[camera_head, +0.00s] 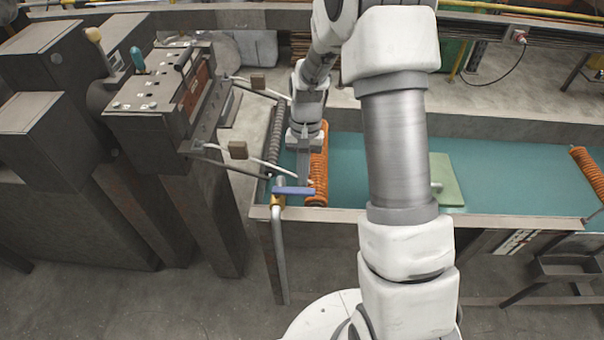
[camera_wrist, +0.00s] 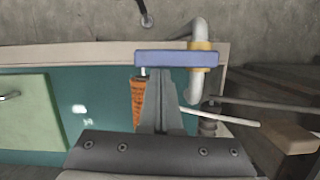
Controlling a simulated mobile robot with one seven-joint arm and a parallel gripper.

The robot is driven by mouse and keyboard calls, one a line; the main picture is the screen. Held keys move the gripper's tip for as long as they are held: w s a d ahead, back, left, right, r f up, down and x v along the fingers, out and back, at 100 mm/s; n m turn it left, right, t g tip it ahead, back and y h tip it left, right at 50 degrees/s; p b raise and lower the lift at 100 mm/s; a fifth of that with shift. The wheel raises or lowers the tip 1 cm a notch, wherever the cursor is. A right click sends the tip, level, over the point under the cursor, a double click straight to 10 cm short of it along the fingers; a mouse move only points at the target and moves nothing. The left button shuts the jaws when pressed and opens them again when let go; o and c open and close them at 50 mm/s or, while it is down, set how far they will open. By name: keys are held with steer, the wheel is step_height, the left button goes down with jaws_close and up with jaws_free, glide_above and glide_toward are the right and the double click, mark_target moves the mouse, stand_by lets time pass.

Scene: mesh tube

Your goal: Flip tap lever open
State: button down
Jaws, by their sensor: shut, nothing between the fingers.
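The tap is a grey pipe with a brass-coloured collar at the front edge of the teal-topped bench. Its blue lever (camera_head: 294,190) lies level across the top of the tap (camera_head: 277,203), pointing right. In the wrist view the blue lever (camera_wrist: 176,60) spans across just beyond my fingertips, and the tap pipe (camera_wrist: 200,37) curves at its right end. My gripper (camera_head: 304,180) is shut and empty, pointing down close behind the lever. In the wrist view my gripper (camera_wrist: 160,78) has its tips at the lever's edge; I cannot tell whether they touch.
An orange coil roller (camera_head: 319,165) lies right beside my gripper. A grey machine (camera_head: 160,95) with white rods stands left. A green plate (camera_head: 446,180) lies on the bench (camera_head: 390,150) to the right. Open floor lies in front of the tap.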

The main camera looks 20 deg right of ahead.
steer(key=shift+s+m, duration=0.2)
steer(key=shift+m, duration=0.1)
steer(key=s+m, duration=0.1)
steer(key=s+m+y+b, duration=0.1)
steer(key=m, duration=0.1)
steer(key=shift+a+t, duration=0.1)
steer(key=shift+t, duration=0.2)
steer(key=s+a+m+t, duration=0.2)
steer(key=s+a+m, duration=0.2)
steer(key=m, duration=0.6)
steer(key=shift+s+a+y, duration=0.2)
steer(key=shift+s+y, duration=0.15)
steer(key=shift+y, duration=0.05)
steer(key=shift+a, duration=0.15)
